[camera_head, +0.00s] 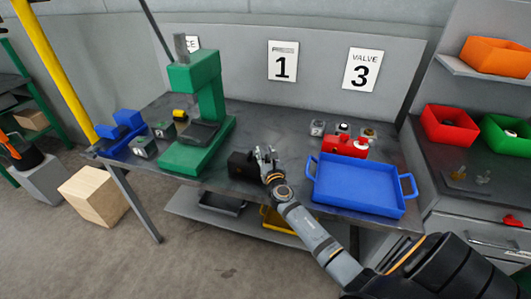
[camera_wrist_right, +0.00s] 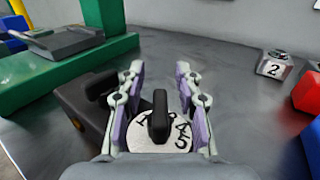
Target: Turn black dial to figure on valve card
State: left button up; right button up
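The valve card (camera_head: 361,70) on the back wall reads VALVE 3. The black dial (camera_wrist_right: 158,117) stands on a white disc (camera_wrist_right: 176,142) with black figures; 1, 4 and 5 are readable, others are partly hidden behind the knob. The knob's long axis runs nearly up and down in the wrist view, and I cannot tell which figure it marks. My right gripper (camera_head: 266,155) is at the right end of a black box (camera_head: 240,164) on the bench. In the wrist view my right gripper (camera_wrist_right: 157,95) is open, its fingers either side of the dial with gaps. My left gripper is out of view.
A green press (camera_head: 210,100) stands left of the box. A blue tray (camera_head: 360,207) and a red object (camera_head: 345,146) are to the right, with small grey blocks behind. Another card (camera_head: 283,61) reads 1. Bare bench lies behind the dial.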

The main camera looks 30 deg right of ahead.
jog(key=shift+w, duration=0.1)
grip_shut()
dwell(0.3)
jog(key=shift+m+h, duration=0.3)
jog(key=shift+h, duration=0.1)
jog(key=m+h, duration=0.1)
jog(key=g+h, duration=0.1)
jog(key=m+g+h, duration=0.1)
jog(key=shift+s+d+f+m+b, duration=0.1)
jog(key=shift+s+d+m+b, duration=0.2)
jog(key=shift+d+b, duration=0.1)
jog(key=shift+s+d+m+g+h+b, duration=0.15)
jog(key=shift+m+g+h+b, duration=0.1)
jog(key=shift+m+g+h, duration=0.4)
jog(key=shift+s+d+m+g+h+b, duration=0.1)
jog(key=shift+d+m+g+h+b, duration=0.1)
jog(key=shift+m+g+h, duration=0.4)
jog(key=shift+s+d+m+g+h+b, duration=0.1)
jog(key=shift+m+g+h+b, duration=0.2)
jog(key=shift+g+h, duration=0.5)
